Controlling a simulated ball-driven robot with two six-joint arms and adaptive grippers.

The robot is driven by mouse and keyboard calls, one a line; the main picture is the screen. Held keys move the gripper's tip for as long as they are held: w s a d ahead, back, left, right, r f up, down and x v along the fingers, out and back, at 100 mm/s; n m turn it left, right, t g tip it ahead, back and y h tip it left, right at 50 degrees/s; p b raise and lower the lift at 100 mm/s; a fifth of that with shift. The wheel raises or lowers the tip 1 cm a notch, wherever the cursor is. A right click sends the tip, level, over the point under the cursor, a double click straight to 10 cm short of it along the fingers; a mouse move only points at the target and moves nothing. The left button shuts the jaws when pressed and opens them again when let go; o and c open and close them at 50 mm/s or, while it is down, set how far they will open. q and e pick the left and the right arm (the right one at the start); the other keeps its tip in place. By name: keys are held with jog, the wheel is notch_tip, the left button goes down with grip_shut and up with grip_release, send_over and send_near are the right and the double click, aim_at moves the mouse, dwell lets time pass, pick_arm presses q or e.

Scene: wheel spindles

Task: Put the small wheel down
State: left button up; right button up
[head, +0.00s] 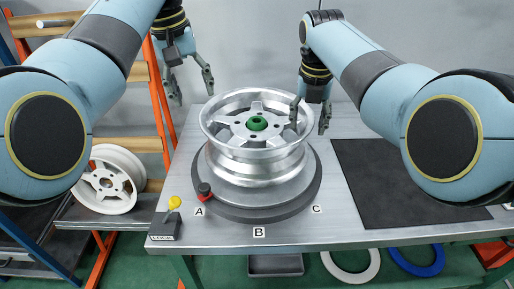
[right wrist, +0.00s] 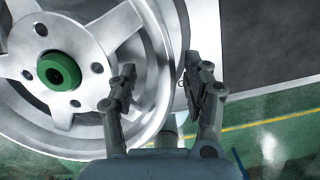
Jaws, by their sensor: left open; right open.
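A silver five-spoke wheel (head: 268,157) lies flat on a dark round base (head: 235,212) on the table. A green piece (head: 257,123) shows in its hub. The wheel also fills the upper left of the right wrist view (right wrist: 92,22). My right gripper (head: 309,117) is open at the wheel's right rim. In the right wrist view its fingers (right wrist: 160,82) stand on either side of the rim; I cannot tell whether they touch it. My left gripper (head: 193,93) is open and empty, above and left of the wheel. A white wheel (head: 121,163) leans on the rack at left.
Labels A, B and C sit around the base. A control box (head: 164,229) with a yellow knob and a red-and-black part (head: 205,192) are at the table's front left. A dark mat (head: 375,190) lies clear at right. White (head: 350,268) and blue (head: 418,262) rings lie below the table.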

jog(key=r, duration=0.4)
jog(key=s+r, duration=0.1)
jog(key=r, duration=0.2)
jog(key=shift+a, duration=0.15)
jog(key=shift+s, duration=0.1)
